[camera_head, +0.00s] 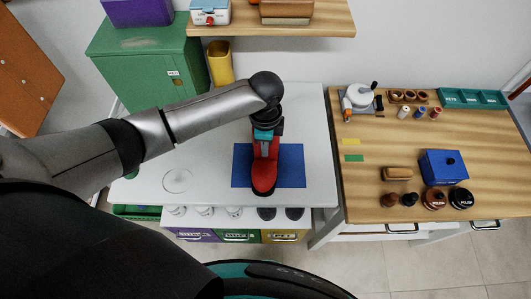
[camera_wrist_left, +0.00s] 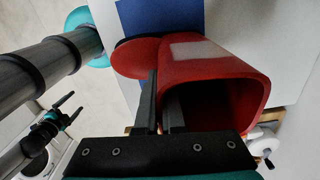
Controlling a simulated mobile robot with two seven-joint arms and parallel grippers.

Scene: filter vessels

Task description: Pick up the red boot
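The red boot (camera_head: 264,178) is upright over the blue mat (camera_head: 292,165) on the white table, its toe toward me. My left gripper (camera_head: 267,134) is at the top of its shaft. In the left wrist view the boot (camera_wrist_left: 215,75) shows its open top and a pale patch. One finger of my left gripper (camera_wrist_left: 160,105) is outside the shaft, the other inside, with the red wall between them, shut on it. I cannot tell whether the sole touches the mat. My right gripper (camera_wrist_left: 68,107) shows only in the left wrist view, fingers apart and empty.
A wooden bench (camera_head: 480,140) at the right holds a blue box (camera_head: 443,167), a brush (camera_head: 397,174) and several jars. A green cabinet (camera_head: 150,60) and a yellow container (camera_head: 220,63) stand behind. Dark shoes (camera_head: 294,213) sit below the white table's front edge.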

